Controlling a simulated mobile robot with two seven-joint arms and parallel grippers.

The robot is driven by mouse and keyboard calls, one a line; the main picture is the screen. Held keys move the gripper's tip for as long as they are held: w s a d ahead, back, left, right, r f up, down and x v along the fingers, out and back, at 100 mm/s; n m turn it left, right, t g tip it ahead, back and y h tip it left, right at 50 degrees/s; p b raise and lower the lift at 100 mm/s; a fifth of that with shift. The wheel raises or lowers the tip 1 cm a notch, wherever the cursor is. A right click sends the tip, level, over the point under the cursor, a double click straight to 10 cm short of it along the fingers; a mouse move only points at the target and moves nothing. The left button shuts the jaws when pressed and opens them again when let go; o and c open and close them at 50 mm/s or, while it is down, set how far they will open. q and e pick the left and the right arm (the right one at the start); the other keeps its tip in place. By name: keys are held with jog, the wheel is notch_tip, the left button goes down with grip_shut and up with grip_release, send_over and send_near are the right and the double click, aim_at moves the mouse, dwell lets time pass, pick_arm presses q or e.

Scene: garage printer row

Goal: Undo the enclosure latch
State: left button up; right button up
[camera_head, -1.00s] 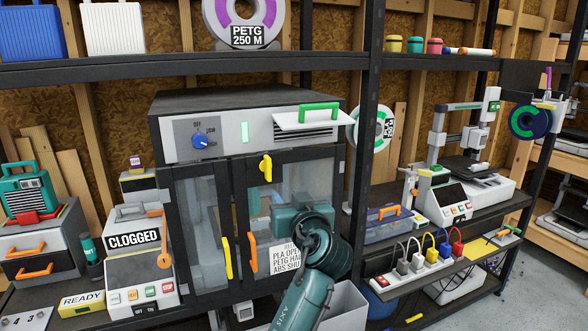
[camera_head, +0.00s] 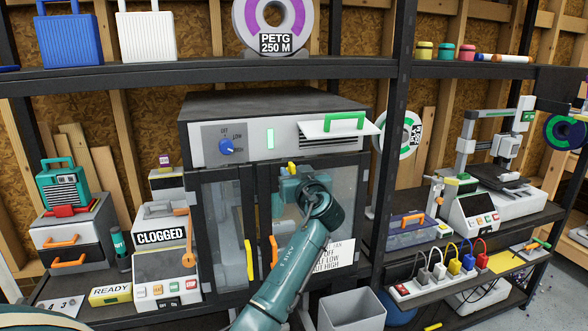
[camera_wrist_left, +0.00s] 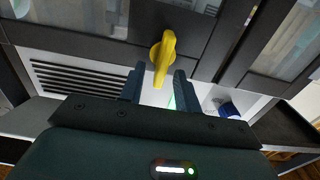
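The grey printer enclosure (camera_head: 190,150) has two dark-framed glass doors. Its yellow latch (camera_head: 291,166) sits at the top where the doors meet; in the head view my left gripper (camera_head: 287,180) hides most of it. In the left wrist view the latch (camera_wrist_left: 164,52) is a yellow lever on a round hub, with one end between the fingertips of my left gripper (camera_wrist_left: 159,82). The fingers are apart, with a gap visible on each side of the lever; contact cannot be told. My right gripper is not in view.
The doors carry a yellow handle (camera_head: 249,262) and an orange handle (camera_head: 273,252). Above them are a blue dial (camera_head: 226,147) and a propped flap with a green handle (camera_head: 344,122). A grey bin (camera_head: 352,310) stands below right. A CLOGGED unit (camera_head: 160,237) stands left.

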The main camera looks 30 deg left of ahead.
pick_arm(q)
jog(key=shift+w+a, duration=0.2)
jog(key=shift+a, duration=0.05)
jog(key=shift+c, duration=0.4)
grip_shut()
